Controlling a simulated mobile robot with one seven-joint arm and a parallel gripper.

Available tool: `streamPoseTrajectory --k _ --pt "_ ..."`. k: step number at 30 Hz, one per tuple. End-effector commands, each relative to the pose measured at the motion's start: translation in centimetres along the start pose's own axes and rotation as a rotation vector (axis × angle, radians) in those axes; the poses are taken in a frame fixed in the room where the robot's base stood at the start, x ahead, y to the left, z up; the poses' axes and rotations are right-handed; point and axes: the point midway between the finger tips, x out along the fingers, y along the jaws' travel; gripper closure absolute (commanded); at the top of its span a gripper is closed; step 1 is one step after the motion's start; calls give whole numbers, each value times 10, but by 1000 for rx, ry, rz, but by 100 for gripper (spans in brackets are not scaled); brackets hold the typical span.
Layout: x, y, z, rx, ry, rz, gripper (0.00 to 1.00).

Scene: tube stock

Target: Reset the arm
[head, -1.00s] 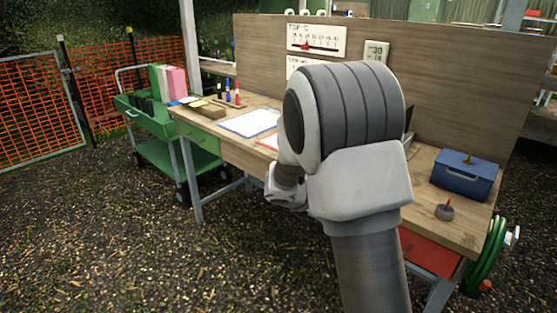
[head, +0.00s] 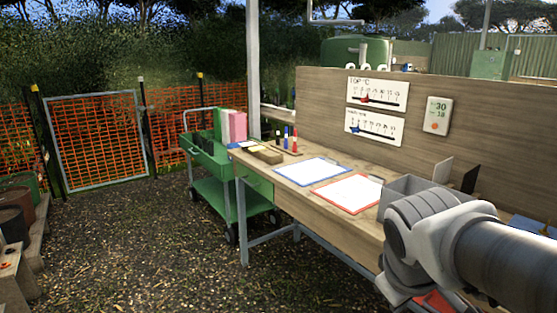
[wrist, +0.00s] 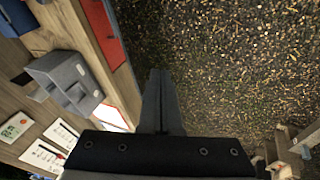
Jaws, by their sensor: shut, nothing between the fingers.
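My gripper (wrist: 160,85) shows in the wrist view with its two dark fingers together and nothing between them. It points down over the bark-covered ground (wrist: 230,60), just beyond the front edge of the wooden workbench (wrist: 88,45). In the head view my arm fills the lower right, in front of the workbench (head: 310,206); the gripper itself is out of that view.
On the bench are a blue-framed sheet (head: 313,170), a red-framed sheet (head: 350,193), a grey box (head: 400,188) and upright markers. A green trolley (head: 215,190) stands at the bench's left end. Open ground lies left, before an orange mesh fence (head: 95,135).

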Motion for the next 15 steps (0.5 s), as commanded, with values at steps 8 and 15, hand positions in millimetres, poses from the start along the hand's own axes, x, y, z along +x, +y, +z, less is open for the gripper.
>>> streamPoseTrajectory --k 8,15 --pt "-39 -50 28 399 114 -149 100" --pt "-84 -47 22 493 132 -196 100"
